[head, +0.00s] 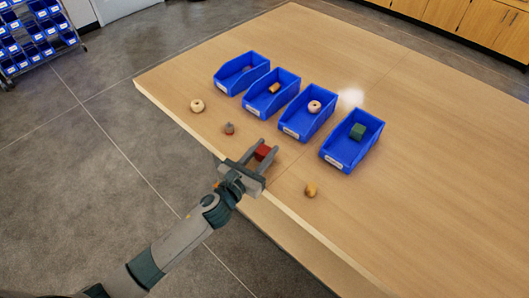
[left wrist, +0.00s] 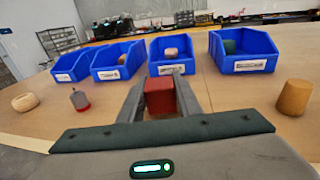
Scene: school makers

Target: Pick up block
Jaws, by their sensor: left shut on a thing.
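A red block (head: 264,152) is between the fingers of my left gripper (head: 259,152), close to the table's front edge. In the left wrist view the red block (left wrist: 160,97) fills the space between the two fingers of the left gripper (left wrist: 160,95), which is shut on it. I cannot tell whether the block touches the table. A green block (head: 357,131) lies in the rightmost blue bin (head: 338,157); it also shows in the left wrist view (left wrist: 231,46). My right gripper is in neither view.
Three more blue bins (head: 308,128) stand in a row, holding small items. A beige ring (head: 197,105), a small grey-and-red piece (head: 229,128) and a tan cylinder (head: 311,190) lie on the wooden table (head: 430,200). The right side of the table is clear.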

